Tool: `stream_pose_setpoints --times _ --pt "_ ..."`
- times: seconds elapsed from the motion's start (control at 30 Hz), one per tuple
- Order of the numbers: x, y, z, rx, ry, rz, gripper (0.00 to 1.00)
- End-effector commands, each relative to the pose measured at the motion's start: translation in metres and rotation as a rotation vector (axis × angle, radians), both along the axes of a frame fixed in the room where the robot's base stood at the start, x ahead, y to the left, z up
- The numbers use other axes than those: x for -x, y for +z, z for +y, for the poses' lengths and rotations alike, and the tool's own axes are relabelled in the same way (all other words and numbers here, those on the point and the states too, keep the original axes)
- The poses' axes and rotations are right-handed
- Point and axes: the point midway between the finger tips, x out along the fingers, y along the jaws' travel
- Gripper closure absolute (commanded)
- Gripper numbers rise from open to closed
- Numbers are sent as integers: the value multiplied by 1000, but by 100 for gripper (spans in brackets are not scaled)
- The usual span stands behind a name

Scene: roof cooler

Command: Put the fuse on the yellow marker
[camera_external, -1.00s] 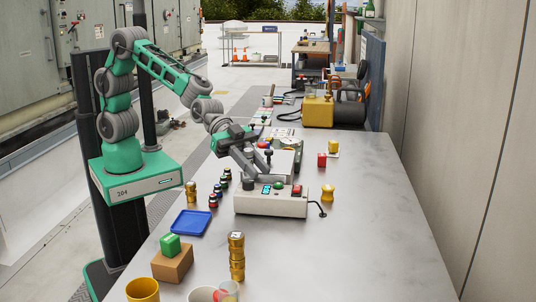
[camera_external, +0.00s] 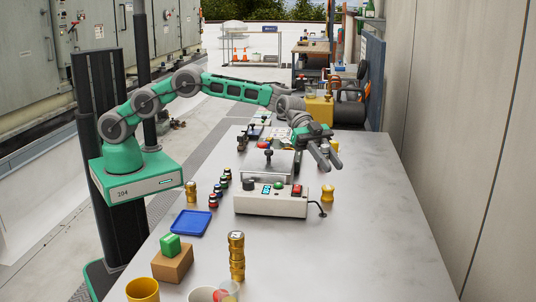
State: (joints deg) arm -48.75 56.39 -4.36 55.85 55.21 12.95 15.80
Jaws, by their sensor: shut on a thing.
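My gripper (camera_external: 331,164) is over the right part of the table, just beyond the grey control box, with its fingers pointing toward the near right. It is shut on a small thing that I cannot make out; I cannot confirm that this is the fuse. A sliver of a yellow block (camera_external: 336,146) shows behind the gripper. A yellow waisted piece (camera_external: 327,193) stands on the table nearer than the gripper, right of the box. I cannot tell which yellow thing is the marker. The red block seen earlier is hidden behind the gripper.
The grey control box (camera_external: 270,204) with a cable is just nearer than the gripper. A blue tray (camera_external: 191,222), a brass stack (camera_external: 237,257), a green block (camera_external: 170,245) on a brown block (camera_external: 173,264) and cups stand nearer. The table's right side (camera_external: 385,220) is clear.

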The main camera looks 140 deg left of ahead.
Motion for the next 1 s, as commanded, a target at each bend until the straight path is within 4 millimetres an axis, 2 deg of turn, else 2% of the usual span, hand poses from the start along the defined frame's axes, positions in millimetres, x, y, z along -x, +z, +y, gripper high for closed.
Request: stream_pose_setpoints --times 0.27,0.43,0.7,0.73,1.0 --pt "-18 -22 8 -2 -1 -1 100" --pt "-17 -49 8 1 1 0 100" --pt "-16 -55 8 -1 1 -1 100" --pt "-16 -53 8 -1 1 -1 75" --pt "-16 -53 8 -1 1 -1 56"
